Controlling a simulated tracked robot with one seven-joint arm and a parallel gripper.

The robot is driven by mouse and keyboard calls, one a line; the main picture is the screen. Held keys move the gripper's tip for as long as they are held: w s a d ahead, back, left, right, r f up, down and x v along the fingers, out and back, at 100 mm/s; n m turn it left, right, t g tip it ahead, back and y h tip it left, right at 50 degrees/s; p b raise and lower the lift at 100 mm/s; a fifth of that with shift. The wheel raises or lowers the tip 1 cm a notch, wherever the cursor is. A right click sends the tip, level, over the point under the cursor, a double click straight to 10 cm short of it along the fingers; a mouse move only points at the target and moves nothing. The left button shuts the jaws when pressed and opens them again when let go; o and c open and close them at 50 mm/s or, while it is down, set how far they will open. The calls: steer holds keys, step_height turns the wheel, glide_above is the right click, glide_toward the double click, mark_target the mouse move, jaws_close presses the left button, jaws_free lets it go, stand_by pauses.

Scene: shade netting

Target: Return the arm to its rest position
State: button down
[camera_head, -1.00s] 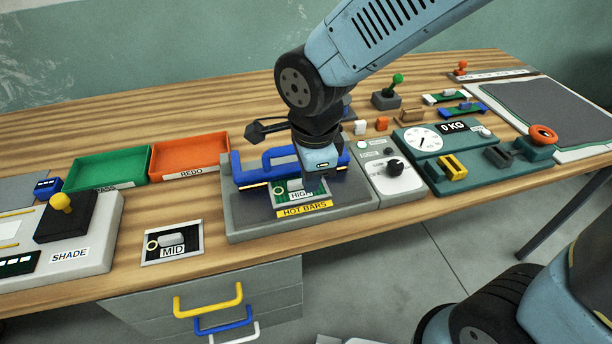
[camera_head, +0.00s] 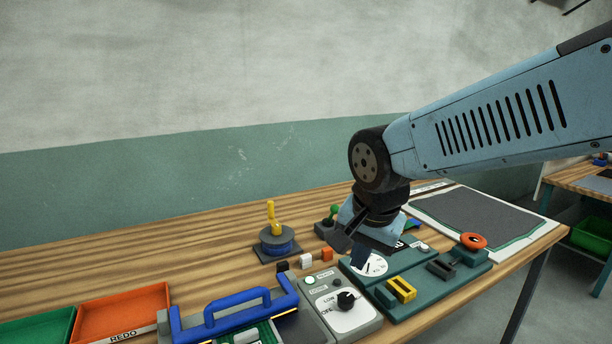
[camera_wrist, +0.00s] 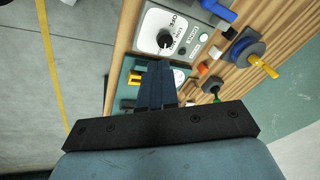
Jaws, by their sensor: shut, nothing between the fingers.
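My gripper (camera_head: 358,258) hangs from my blue-grey arm above the teal scale box with the round white dial (camera_head: 371,267). Its fingers are together and hold nothing. In the wrist view the shut fingers (camera_wrist: 158,68) point at the bench, over the teal box and near the white knob panel (camera_wrist: 163,30). The gap between fingertips and box is hard to judge. My wrist hides part of the scale box and of the small items behind it.
The hot-bar press with blue handles (camera_head: 230,309) stands left of the knob panel. A blue spool with a yellow handle (camera_head: 276,242) rises behind it. Orange (camera_head: 123,308) and green (camera_head: 38,328) trays lie at left. A dark mat (camera_head: 480,220) is at right.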

steer(key=s+d+r+n+t, duration=0.1)
steer(key=s+d+r+n, duration=0.1)
steer(key=d, duration=0.5)
steer(key=s+d+r+n+t, duration=0.1)
steer(key=s+d+r+n, duration=0.1)
steer(key=d+r+n, duration=0.2)
steer(key=d, duration=0.3)
steer(key=shift+h, duration=0.4)
